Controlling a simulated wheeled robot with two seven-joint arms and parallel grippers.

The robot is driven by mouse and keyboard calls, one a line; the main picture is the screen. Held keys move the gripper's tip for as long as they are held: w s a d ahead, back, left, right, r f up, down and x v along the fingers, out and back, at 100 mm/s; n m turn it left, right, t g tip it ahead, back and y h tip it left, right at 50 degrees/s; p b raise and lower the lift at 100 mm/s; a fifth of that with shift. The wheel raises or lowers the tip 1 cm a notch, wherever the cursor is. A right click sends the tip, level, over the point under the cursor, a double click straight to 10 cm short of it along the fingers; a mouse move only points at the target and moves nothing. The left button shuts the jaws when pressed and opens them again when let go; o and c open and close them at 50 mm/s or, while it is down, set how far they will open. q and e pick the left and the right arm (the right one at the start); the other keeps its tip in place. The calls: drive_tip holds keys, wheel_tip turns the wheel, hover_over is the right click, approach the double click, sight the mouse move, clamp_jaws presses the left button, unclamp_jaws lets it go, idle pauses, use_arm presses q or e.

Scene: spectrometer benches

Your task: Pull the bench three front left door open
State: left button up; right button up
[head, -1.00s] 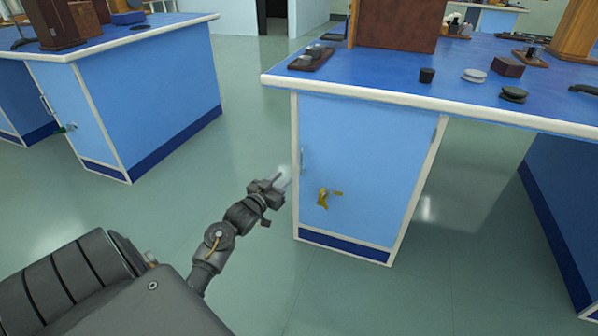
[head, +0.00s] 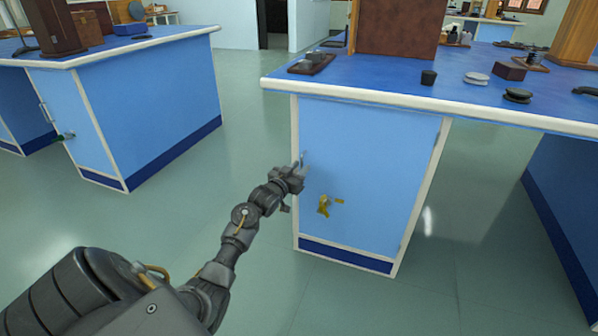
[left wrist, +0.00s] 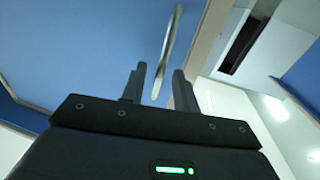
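The light blue door (head: 375,160) on the front of the near bench is shut in its cream frame. Its slim metal handle (head: 304,158) is upright near the door's left edge, partly hidden by my left gripper (head: 299,167). A brass key or lock piece (head: 324,205) sits lower on the door. In the left wrist view, the two dark fingers of my left gripper (left wrist: 160,70) stand apart, with the silver handle (left wrist: 169,45) running between them against the blue door (left wrist: 90,55). I cannot tell whether the fingers touch the handle. My right gripper is out of view.
The bench's blue top (head: 400,85) with its pale rim overhangs the door; a dark tray (head: 312,64) and small discs stand on it. Another blue bench (head: 150,105) stands at the left. Green floor between the benches and before the door is clear.

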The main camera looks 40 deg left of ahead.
use_arm(q)
clamp_jaws()
drive_tip(key=shift+s+d, duration=0.1)
idle(0.3)
